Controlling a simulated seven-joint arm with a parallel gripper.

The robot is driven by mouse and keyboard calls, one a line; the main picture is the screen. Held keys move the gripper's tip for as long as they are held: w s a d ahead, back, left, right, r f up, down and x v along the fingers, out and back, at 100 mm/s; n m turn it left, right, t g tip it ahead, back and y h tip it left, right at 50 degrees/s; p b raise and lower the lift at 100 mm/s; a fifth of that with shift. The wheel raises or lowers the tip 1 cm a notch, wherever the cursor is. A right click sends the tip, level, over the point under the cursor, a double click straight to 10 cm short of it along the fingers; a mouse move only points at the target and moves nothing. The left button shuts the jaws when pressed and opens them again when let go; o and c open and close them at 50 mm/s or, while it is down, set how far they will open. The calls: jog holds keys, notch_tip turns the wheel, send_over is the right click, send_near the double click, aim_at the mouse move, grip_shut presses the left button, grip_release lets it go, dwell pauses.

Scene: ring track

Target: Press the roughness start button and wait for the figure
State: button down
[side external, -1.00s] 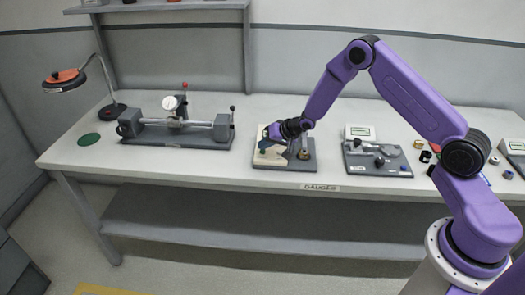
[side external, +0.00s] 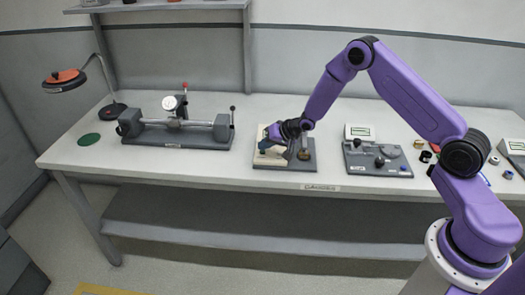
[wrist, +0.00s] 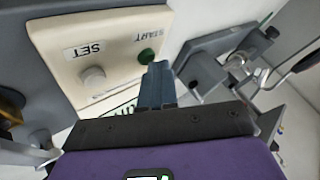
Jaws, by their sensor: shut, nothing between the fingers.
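The roughness unit is a cream box (wrist: 112,50) lettered SET and START in the wrist view; in the side view the cream box (side external: 268,161) sits on a dark grey base. The green START button (wrist: 147,56) shows beside a pale SET knob (wrist: 93,77). My gripper (wrist: 158,68) is shut and empty, its blue fingertips close beside the green button in the picture. I cannot tell whether they touch it. In the side view my gripper (side external: 263,146) is over the box, and the button is hidden there.
A bench device with a dial gauge (side external: 170,103) stands to the left. A grey fixture (side external: 376,160) with a small display unit (side external: 359,132) is to the right. A desk lamp (side external: 64,80) stands at the far left. The bench front edge is clear.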

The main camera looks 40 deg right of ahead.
aim_at(265, 154)
jog(key=shift+r, duration=0.8)
jog(key=shift+r, duration=2.5)
jog(key=s+a+r+n+g, duration=0.1)
jog(key=s+a+r+n, duration=0.25)
jog(key=s, duration=0.35)
jog(key=s+a+r+n+g+h, duration=0.1)
jog(key=s+a+r+n, duration=0.1)
jog(key=s+a+r, duration=0.3)
jog(key=s+a+r+n+g, duration=0.2)
jog(key=s+a, duration=0.1)
jog(key=s, duration=0.5)
jog(key=s+d+r+n+g+h, duration=0.1)
jog(key=s+n, duration=0.4)
jog(key=s, duration=0.8)
jog(key=s+d+r+n+g, duration=0.2)
jog(key=s+d+n+g, duration=0.1)
jog(key=s, duration=1)
jog(key=shift+s+d+n+h, duration=0.4)
jog(key=shift+d+n, duration=0.3)
jog(key=shift+n, duration=0.25)
